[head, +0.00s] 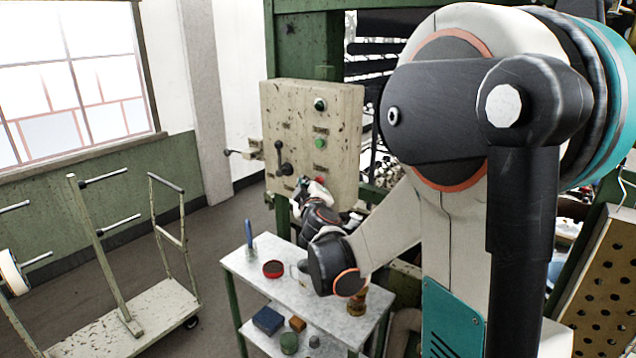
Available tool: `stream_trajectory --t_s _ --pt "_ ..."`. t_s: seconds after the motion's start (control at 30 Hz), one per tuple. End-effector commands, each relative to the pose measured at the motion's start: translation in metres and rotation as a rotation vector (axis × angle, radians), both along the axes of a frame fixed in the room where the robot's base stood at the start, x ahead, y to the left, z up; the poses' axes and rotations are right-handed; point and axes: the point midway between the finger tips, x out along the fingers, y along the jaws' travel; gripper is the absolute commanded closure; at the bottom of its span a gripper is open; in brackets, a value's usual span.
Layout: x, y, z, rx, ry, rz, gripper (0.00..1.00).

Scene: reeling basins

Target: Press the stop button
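A worn cream control box (348,115) is mounted on a green frame left of my arm. A green button (320,143) sits in the middle of its face. A small red part (320,179) shows below it, low on the face, and looks like the stop button; it is partly hidden by my gripper. My gripper (312,190) is at the lower part of the box, very close to the red part. I cannot tell whether they touch. The fingers are small and overlapped in this view, so their opening is unclear.
A dark knob (320,104) and a black lever (285,168) are also on the box. Below my wrist stands a white two-level table (252,268) with a red dish (273,268), a blue upright item (249,235) and blocks. A cart (130,325) stands left on open floor.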

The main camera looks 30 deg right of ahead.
Motion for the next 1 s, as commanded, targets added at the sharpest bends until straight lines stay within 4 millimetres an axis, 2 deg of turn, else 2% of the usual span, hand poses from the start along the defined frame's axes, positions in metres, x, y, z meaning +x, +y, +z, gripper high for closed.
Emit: stream_trajectory --t_s 0.5,1.0 --pt "-0.015 0.041 0.0 -0.001 0.0 0.001 1.0" --pt "-0.016 0.043 0.0 -0.001 0.0 0.0 1.0"
